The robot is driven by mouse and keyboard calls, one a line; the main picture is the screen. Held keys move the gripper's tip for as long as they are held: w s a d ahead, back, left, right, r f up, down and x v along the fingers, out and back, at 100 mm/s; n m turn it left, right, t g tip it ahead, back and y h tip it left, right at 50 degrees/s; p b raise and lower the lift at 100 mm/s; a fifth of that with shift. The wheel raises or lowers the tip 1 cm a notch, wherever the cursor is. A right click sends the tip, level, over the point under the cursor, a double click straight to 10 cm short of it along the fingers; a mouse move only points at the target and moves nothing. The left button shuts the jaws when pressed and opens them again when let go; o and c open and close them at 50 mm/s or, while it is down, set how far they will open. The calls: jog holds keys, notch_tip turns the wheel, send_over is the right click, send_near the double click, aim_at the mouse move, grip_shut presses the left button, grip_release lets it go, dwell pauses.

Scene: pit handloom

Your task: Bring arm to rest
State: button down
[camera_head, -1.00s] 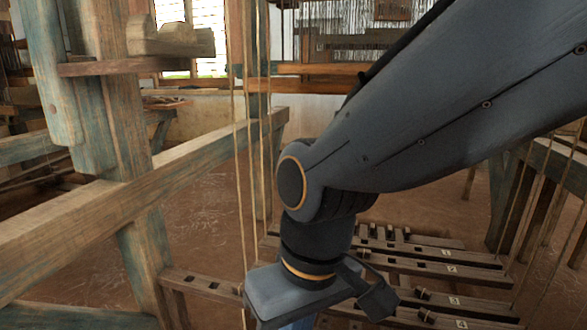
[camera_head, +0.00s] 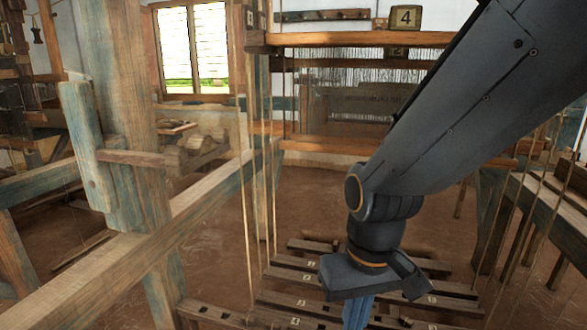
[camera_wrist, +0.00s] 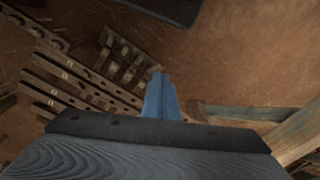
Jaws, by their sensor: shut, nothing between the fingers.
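My gripper (camera_head: 357,312) hangs straight down from my dark grey arm, right of centre in the head view. Its blue fingers run off the bottom edge there. In the wrist view the blue fingers (camera_wrist: 160,92) are together, with nothing held between them. The gripper is above the numbered wooden treadles (camera_head: 310,308), apart from them as far as the wrist view shows. Part of the treadles is hidden behind my wrist in the head view.
A wooden loom frame with a long beam (camera_head: 190,215) stands at left. Thin cords (camera_head: 247,190) hang beside it. Another loom beam (camera_head: 535,185) is at right. A block marked 4 (camera_head: 406,17) sits on the upper beam. Brown floor (camera_head: 310,200) lies open behind the treadles.

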jog(key=s+d+r+m+p, duration=0.2)
jog(key=d+r+p, duration=0.7)
jog(key=p, duration=0.5)
notch_tip(320, 180, up, 3)
jog(key=shift+s+d+f+m+h, duration=0.15)
jog(key=shift+d+m+h, duration=0.15)
jog(key=shift+m, duration=0.1)
